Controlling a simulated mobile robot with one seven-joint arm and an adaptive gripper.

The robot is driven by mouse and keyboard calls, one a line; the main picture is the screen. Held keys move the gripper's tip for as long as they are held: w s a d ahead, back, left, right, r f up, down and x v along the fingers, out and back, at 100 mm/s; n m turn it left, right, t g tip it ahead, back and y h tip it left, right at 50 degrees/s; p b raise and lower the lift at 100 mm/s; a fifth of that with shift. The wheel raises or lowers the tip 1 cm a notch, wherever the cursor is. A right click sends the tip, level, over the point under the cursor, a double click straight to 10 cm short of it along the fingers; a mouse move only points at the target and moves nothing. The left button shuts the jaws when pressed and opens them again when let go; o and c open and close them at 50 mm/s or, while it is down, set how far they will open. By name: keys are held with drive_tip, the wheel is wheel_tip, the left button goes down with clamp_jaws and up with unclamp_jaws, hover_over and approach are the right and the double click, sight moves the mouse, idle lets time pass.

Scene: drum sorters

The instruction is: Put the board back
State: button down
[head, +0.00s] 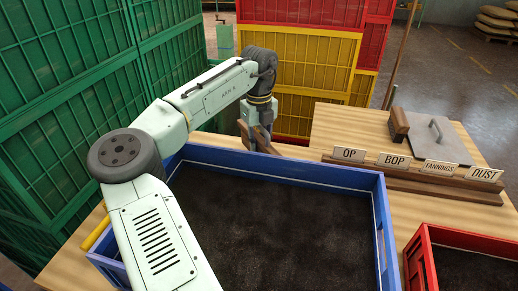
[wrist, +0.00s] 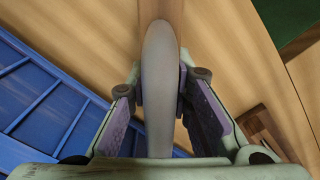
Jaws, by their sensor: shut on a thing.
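My gripper (head: 256,135) is low behind the far edge of the blue crate, pointing down. In the wrist view its fingers (wrist: 161,88) are closed on a smooth grey-tan, rounded grip (wrist: 159,60). Brown wood (wrist: 161,10) shows at the top end of this grip; I take it to be the held board. In the head view a brown wooden strip (head: 292,150) shows beside the fingers, just behind the crate wall. The crate and fingers hide much of it, and I cannot tell whether it touches the table.
The blue crate (head: 285,172) of dark grains stands before my gripper. A label rack (head: 420,180), a grey plate with a handle (head: 450,148) and a wooden block (head: 398,126) stand right. A red crate (head: 455,236) is front right. Green crates (head: 60,110) rise left.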

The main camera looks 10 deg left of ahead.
drive_tip(key=shift+f, duration=1.25)
drive_tip(key=shift+f, duration=0.15)
drive_tip(key=c, duration=1.4)
unclamp_jaws()
drive_tip(key=shift+c, duration=0.2)
wheel_tip(320, 180, up, 12)
drive_tip(key=shift+r+b, duration=0.2)
drive_tip(key=shift+b, duration=0.5)
